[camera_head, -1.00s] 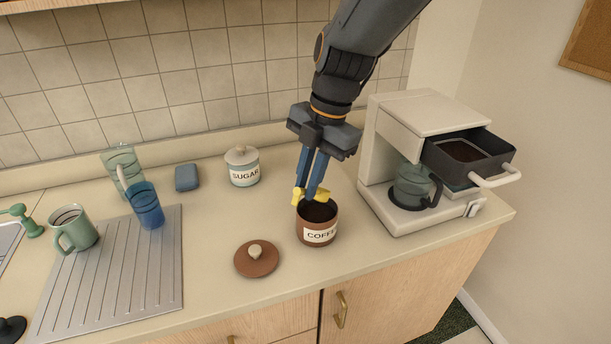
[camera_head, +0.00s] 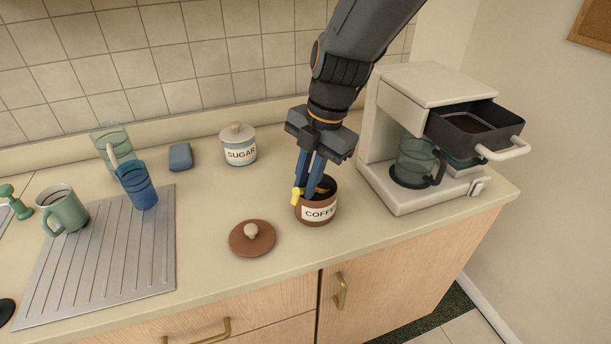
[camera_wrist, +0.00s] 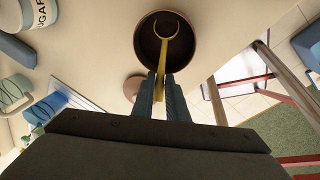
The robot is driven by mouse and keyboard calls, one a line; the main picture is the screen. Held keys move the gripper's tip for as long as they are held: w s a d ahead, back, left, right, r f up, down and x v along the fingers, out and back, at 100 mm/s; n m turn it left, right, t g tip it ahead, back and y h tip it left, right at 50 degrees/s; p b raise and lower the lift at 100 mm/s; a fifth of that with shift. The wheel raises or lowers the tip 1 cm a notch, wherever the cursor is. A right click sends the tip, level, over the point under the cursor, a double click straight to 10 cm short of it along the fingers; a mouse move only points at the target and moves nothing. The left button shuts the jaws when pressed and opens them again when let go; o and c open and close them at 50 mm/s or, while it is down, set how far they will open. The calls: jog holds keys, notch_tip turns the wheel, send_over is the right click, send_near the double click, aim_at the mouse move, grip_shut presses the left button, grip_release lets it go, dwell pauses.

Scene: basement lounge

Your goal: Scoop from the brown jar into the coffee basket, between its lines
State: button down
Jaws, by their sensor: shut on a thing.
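The brown jar (camera_head: 318,212), labelled COFFEE, stands open on the counter. My gripper (camera_head: 308,188) is right above it, fingers pointing down, shut on a yellow scoop (camera_head: 296,196). In the wrist view the yellow scoop (camera_wrist: 161,62) reaches from between the fingertips (camera_wrist: 164,84) into the jar (camera_wrist: 143,40); its round end lies over or in the dark inside, and its depth and load are unclear. The coffee basket (camera_head: 470,132) is pulled out of the cream coffee maker (camera_head: 428,90), with dark grounds inside. Its lines cannot be made out.
The jar's brown lid (camera_head: 252,239) lies left of the jar. A SUGAR jar (camera_head: 238,145), a blue sponge (camera_head: 180,157), cups and a ribbed drainboard (camera_head: 105,255) are farther left. A glass carafe (camera_head: 415,162) sits below the basket.

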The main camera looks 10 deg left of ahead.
jog(key=shift+s+a+r+t+p, duration=0.1)
jog(key=shift+s+r+t+p, duration=0.15)
jog(key=shift+r+p, duration=0.45)
jog(key=shift+s+a+r+t+p, duration=0.15)
jog(key=shift+s+r+p, duration=0.1)
jog(key=shift+r+p, duration=0.4)
jog(key=shift+s+a+r+t+h+p, duration=0.2)
jog(key=shift+s+r+t+h+p, duration=0.2)
jog(key=shift+s+t+p, duration=0.3)
jog(key=shift+s+a+r+t+h+p, duration=0.15)
jog(key=shift+s+r+t+h+p, duration=0.2)
jog(key=shift+r+t+p, duration=0.35)
jog(key=shift+s+a+r+t+h+b, duration=0.15)
jog(key=shift+s+r+t+b, duration=0.2)
jog(key=shift+r+b, duration=0.25)
jog(key=shift+s+a+r+t+h+b, duration=0.1)
jog(key=shift+s+r+t+b, duration=0.3)
jog(key=shift+b, duration=0.2)
jog(key=shift+r, duration=0.1)
